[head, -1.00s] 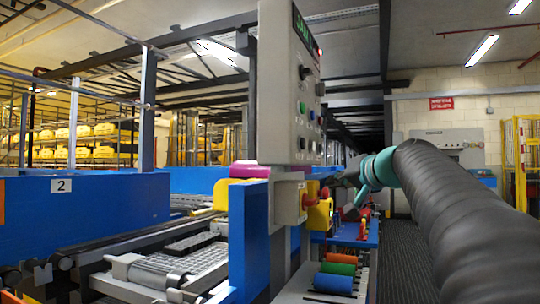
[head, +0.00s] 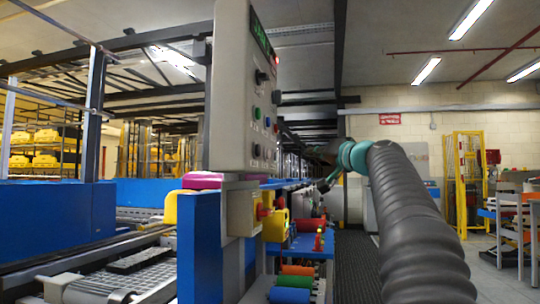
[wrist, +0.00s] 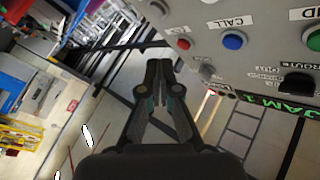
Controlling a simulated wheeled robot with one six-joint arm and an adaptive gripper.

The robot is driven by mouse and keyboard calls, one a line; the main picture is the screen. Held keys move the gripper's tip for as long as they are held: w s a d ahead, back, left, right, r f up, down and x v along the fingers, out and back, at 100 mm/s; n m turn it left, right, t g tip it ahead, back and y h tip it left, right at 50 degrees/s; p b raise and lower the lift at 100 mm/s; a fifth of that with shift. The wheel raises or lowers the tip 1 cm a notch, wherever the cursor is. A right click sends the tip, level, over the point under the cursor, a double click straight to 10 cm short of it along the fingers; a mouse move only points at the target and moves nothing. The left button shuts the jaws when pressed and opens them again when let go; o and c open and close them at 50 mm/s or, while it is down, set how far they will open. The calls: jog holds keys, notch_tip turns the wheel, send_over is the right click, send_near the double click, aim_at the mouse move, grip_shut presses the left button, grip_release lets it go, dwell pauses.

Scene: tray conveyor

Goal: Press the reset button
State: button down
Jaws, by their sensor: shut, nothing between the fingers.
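The grey control panel (head: 232,90) stands upright in the head view, its button face seen at a steep slant. It carries a green button (head: 257,113), a blue button (head: 267,121) and dark buttons below. In the wrist view the tilted panel (wrist: 268,55) fills the upper right, with a blue button (wrist: 233,40) beside the label CALL, a green button (wrist: 314,38) and a small red one (wrist: 183,44). I cannot read a reset label. My gripper (wrist: 158,66) is shut and empty, apart from the buttons; it is small in the head view (head: 324,186).
A black switch (wrist: 297,82) and a green JAM 1 display (wrist: 285,107) are on the panel. A yellow-and-red switch box (head: 274,222) juts out below it. Coloured rollers (head: 290,294) lie lower down. A dark floor mat (head: 356,268) runs along the right.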

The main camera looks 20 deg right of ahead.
jog(key=w+a, duration=0.4)
jog(key=a, duration=0.2)
jog(key=shift+w+a+p, duration=0.25)
jog(key=shift+a+p, duration=0.15)
jog(key=shift+p, duration=0.05)
jog(key=shift+w+a, duration=0.1)
dwell(1.2)
jog(key=shift+w+a, duration=0.15)
jog(key=shift+a, duration=0.1)
jog(key=shift+w+a, duration=0.3)
jog(key=shift+a, duration=0.1)
dwell(1.0)
jog(key=shift+d, duration=0.1)
jog(key=shift+s+d+b, duration=0.3)
jog(key=shift+s+d, duration=0.25)
jog(key=shift+d, duration=0.1)
jog(key=shift+d, duration=0.1)
jog(key=s+d, duration=0.1)
jog(key=d, duration=0.1)
jog(key=s+d+b, duration=0.1)
jog(key=d, duration=0.1)
jog(key=shift+s, duration=0.4)
